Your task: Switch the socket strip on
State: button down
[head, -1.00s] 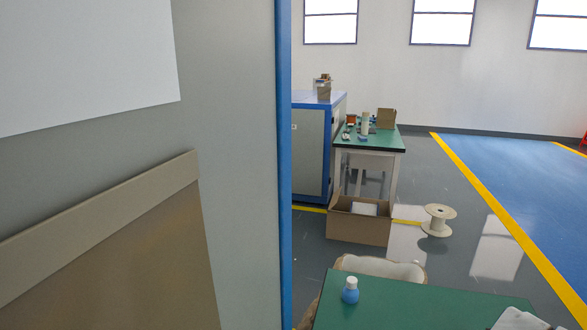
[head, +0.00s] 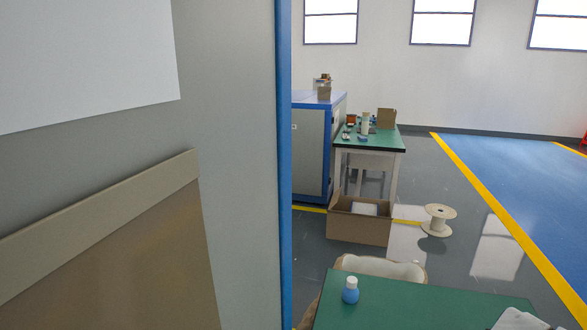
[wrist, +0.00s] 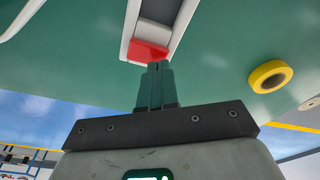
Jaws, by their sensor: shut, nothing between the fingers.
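In the wrist view, the socket strip (wrist: 134,20) is a pale housing with a dark inner face, and its end shows at the top. A red rocker switch (wrist: 148,51) sits at that end. My gripper (wrist: 158,66) is shut and empty. Its fingertips are right at the edge of the red switch; I cannot tell whether they touch it. I cannot make out which way the rocker is tipped. The head view shows neither the strip nor my gripper.
The strip lies on a green tabletop (wrist: 70,65). A yellow tape roll (wrist: 270,76) is to the right of my gripper.

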jog(key=shift+f+b, duration=0.35)
jog(key=shift+f, duration=0.3)
jog(key=shift+r, duration=0.1)
dwell(0.3)
notch_tip(320, 180, up, 7)
jog(key=p, duration=0.6)
dwell(0.4)
